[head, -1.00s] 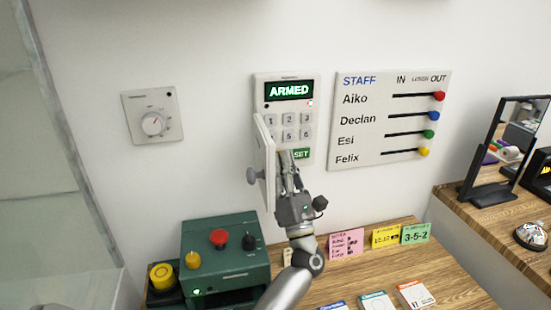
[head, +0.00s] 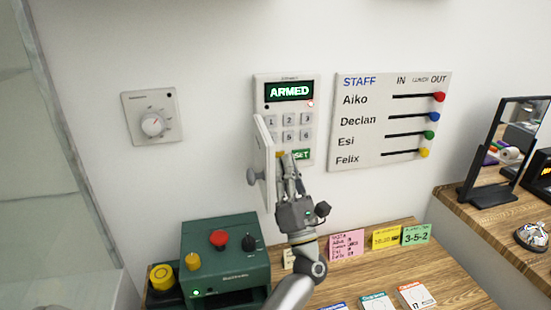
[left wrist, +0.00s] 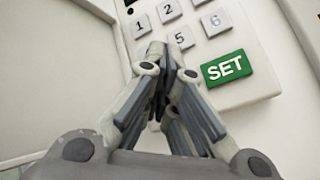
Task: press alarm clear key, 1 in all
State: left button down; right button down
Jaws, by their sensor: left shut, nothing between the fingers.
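The alarm panel (head: 316,120) hangs on the wall with its white flap (head: 263,150) swung open on the left. Its display (head: 289,91) reads ARMED, with a small red light lit below. The green SET key (head: 303,154) is uncovered and also shows in the left wrist view (left wrist: 225,68). A yellow-orange key (head: 281,154), its label unreadable, shows partly left of SET; my fingers hide it in the left wrist view. My left gripper (head: 289,157) is shut and empty, fingertips in front of the lower key row. I cannot tell whether they touch. My right gripper is out of view.
The open flap stands close left of my fingers. A staff board (head: 390,165) hangs to the right, a dial (head: 152,124) to the left. Below are a green control box (head: 232,262) and sticky notes (head: 346,246) on a wooden desk (head: 450,289).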

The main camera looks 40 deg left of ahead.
pick_arm(q)
jog(key=shift+d, duration=0.1)
jog(key=shift+s+d, duration=1.65)
jog(key=shift+d, duration=0.2)
